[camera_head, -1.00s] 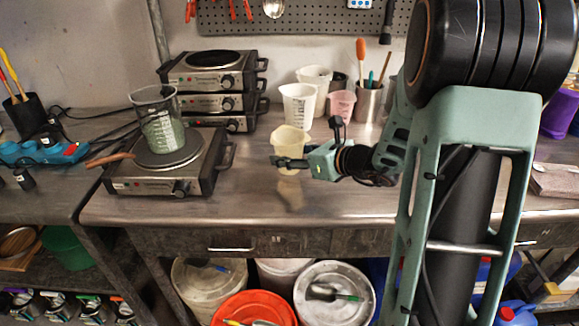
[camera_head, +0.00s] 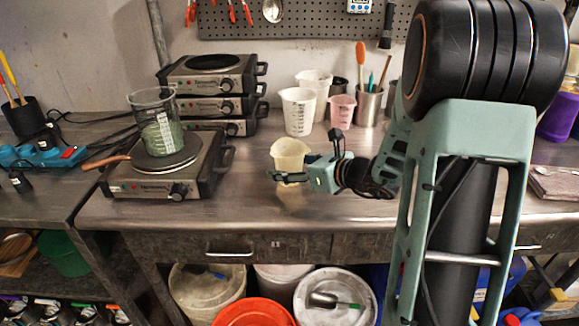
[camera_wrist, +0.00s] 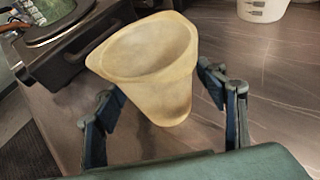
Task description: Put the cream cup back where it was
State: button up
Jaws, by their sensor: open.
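The cream cup (camera_head: 290,155) is upright at the middle of the steel bench, to the right of the hot plate with the beaker. It appears to rest on the bench top, though its base is partly hidden by my gripper. My gripper (camera_head: 291,168) reaches in from the right, low over the bench, with its fingers on either side of the cup. In the wrist view, the cup (camera_wrist: 150,65) sits between the spread fingers of my gripper (camera_wrist: 160,88). A gap shows beside the right finger; contact on the left cannot be told.
A hot plate (camera_head: 205,187) carrying a glass beaker (camera_head: 158,125) stands to the left. Behind are a white measuring jug (camera_head: 298,112), a pink cup (camera_head: 342,108) and a metal tool holder (camera_head: 368,107). The bench front edge is near; bare bench lies around the cup.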

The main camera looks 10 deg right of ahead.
jog(key=shift+r, duration=0.1)
jog(key=shift+r+p, duration=0.2)
jog(key=shift+p, duration=0.1)
jog(key=p+v, duration=0.1)
jog(key=v, duration=1.1)
jog(key=shift+f, duration=0.15)
